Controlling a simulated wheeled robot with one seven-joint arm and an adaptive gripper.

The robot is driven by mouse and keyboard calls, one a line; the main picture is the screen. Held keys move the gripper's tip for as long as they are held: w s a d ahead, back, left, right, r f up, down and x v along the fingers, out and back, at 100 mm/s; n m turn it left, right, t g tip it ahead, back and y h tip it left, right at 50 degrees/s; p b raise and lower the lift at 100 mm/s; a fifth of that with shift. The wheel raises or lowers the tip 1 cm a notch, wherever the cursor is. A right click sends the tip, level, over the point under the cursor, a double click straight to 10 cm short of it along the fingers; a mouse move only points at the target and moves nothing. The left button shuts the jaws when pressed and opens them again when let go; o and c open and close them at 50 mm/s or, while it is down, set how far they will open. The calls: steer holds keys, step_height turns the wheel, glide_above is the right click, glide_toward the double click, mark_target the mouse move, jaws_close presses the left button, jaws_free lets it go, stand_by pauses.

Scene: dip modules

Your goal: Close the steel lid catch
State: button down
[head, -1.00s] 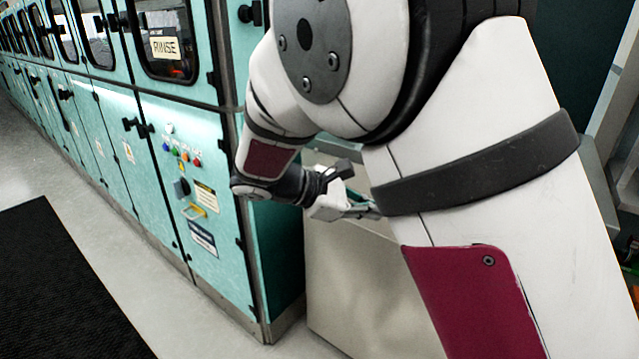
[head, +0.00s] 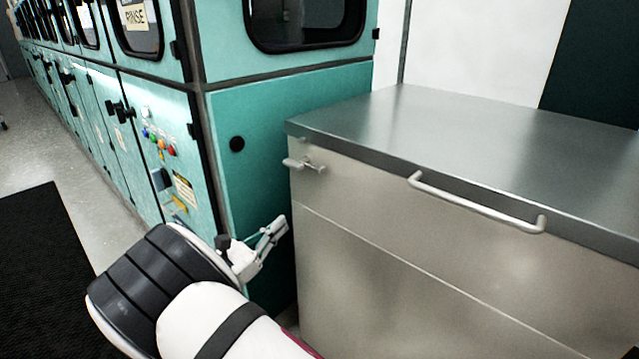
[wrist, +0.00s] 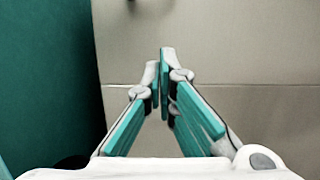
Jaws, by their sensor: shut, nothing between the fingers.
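The steel lid catch (head: 305,165) is a small metal fitting on the front of the steel chest, near its upper left corner under the lid edge. Part of it sticks out to the left; I cannot tell its exact position. The steel lid (head: 450,140) lies flat on the chest. My gripper (head: 279,226) is below and a little left of the catch in the head view, apart from it. In the wrist view my gripper (wrist: 160,65) is shut and empty, facing the chest front (wrist: 230,50). A small dark bit at the top edge there is too cropped to identify.
A bar handle (head: 475,203) runs along the chest front, right of the catch. A teal machine cabinet (head: 260,130) stands close on the left, with a control panel (head: 165,165). A black mat (head: 50,270) lies on the floor at the left.

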mark_target(304, 166)
steer(key=b+x, duration=0.1)
steer(key=x, duration=0.9)
steer(key=shift+w+d+f, duration=0.1)
steer(key=shift+w, duration=0.1)
step_height(304, 166, up, 3)
steer(key=shift+r+b, duration=0.15)
steer(key=shift+b, duration=0.25)
steer(key=shift+r, duration=0.45)
steer(key=shift+r+n+p, duration=0.15)
steer(key=shift+n+p, duration=0.25)
steer(key=shift+p, duration=0.05)
